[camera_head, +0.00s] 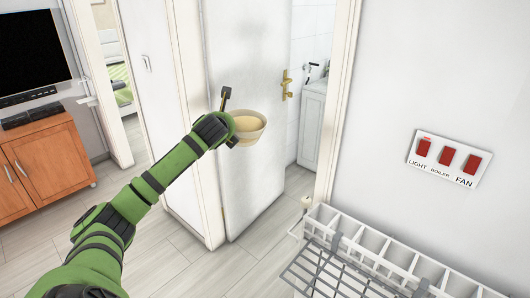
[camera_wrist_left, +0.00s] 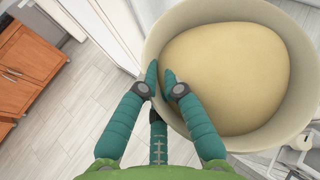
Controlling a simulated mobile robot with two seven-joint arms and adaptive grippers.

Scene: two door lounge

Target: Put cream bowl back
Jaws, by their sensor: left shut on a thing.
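A cream bowl (camera_head: 250,125) is held up in the air in the head view, in front of a white door. It fills the upper right of the left wrist view (camera_wrist_left: 225,75), seen from above with its inside showing empty. My left gripper (camera_head: 231,128) is shut on the bowl's near-left rim, and its fingertips (camera_wrist_left: 160,85) pinch that rim in the left wrist view. My right gripper is not in view.
A white rack (camera_head: 345,225) with slots and a grey wire shelf stands at the lower right. A switch panel (camera_head: 449,158) is on the right wall. A white door (camera_head: 245,190) stands ajar behind the bowl. A wooden cabinet (camera_head: 45,168) is at left. The floor between is clear.

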